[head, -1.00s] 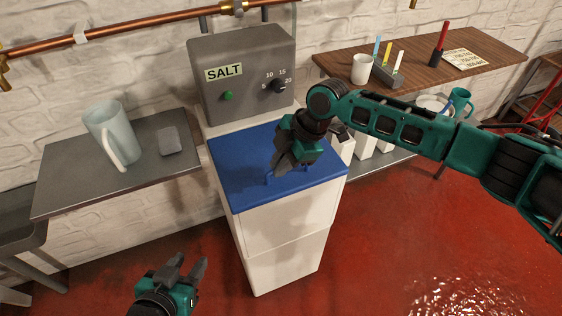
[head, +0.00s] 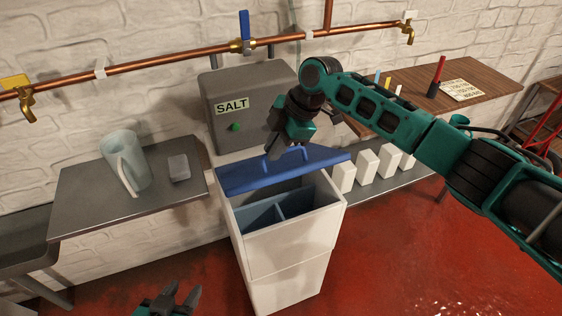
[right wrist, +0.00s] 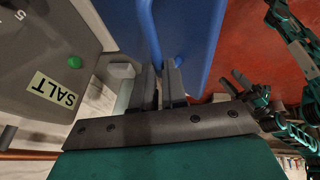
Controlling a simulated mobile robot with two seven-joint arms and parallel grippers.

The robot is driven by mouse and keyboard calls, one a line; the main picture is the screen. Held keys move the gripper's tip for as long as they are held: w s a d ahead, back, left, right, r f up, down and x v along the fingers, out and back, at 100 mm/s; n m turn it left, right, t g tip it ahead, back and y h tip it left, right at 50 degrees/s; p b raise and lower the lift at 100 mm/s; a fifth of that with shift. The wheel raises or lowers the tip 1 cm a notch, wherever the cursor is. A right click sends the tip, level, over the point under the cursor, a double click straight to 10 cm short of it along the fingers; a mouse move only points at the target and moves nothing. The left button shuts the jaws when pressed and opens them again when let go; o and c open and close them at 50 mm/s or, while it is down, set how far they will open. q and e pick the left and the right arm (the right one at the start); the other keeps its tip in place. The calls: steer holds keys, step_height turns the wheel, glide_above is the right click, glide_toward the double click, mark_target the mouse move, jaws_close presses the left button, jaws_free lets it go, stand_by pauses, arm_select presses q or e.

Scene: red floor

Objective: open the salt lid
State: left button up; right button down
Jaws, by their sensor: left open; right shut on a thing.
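The blue salt lid (head: 250,176) is tilted up on the white salt bin (head: 290,250). Its front edge is raised, and the bin's blue-grey inside with a divider (head: 280,206) shows beneath. My right gripper (head: 285,152) is shut on the lid's blue handle at the top of the lid. The right wrist view shows the fingers (right wrist: 172,75) at the handle, with the blue lid (right wrist: 200,30) beyond. My left gripper (head: 182,296) is open and empty, low at the bottom edge of the head view, apart from the bin.
The grey SALT box (head: 240,105) stands behind the bin. A left table (head: 85,205) holds a clear jug (head: 124,160) and a grey block (head: 179,168). White blocks (head: 365,164) stand on a low shelf at right. Red floor is open in front.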

steer(key=shift+w+a+r, duration=0.1)
steer(key=shift+w+a, duration=0.05)
steer(key=shift+w, duration=0.25)
steer(key=shift+w+a+r, duration=0.1)
steer(key=shift+w, duration=0.3)
steer(key=shift+f, duration=0.1)
steer(key=c, duration=1.6)
jaws_free()
steer(key=shift+c, duration=0.2)
steer(key=o, duration=0.5)
steer(key=shift+w+a+f, duration=0.15)
steer(key=shift+w+a, duration=0.05)
steer(key=shift+w, duration=0.1)
steer(key=shift+c, duration=0.2)
steer(key=shift+r, duration=0.25)
steer(key=shift+d+r, duration=0.1)
steer(key=shift+r, duration=0.1)
steer(key=p+v, duration=0.1)
steer(key=v, duration=1.1)
steer(key=shift+d, duration=0.15)
steer(key=shift+c, duration=0.3)
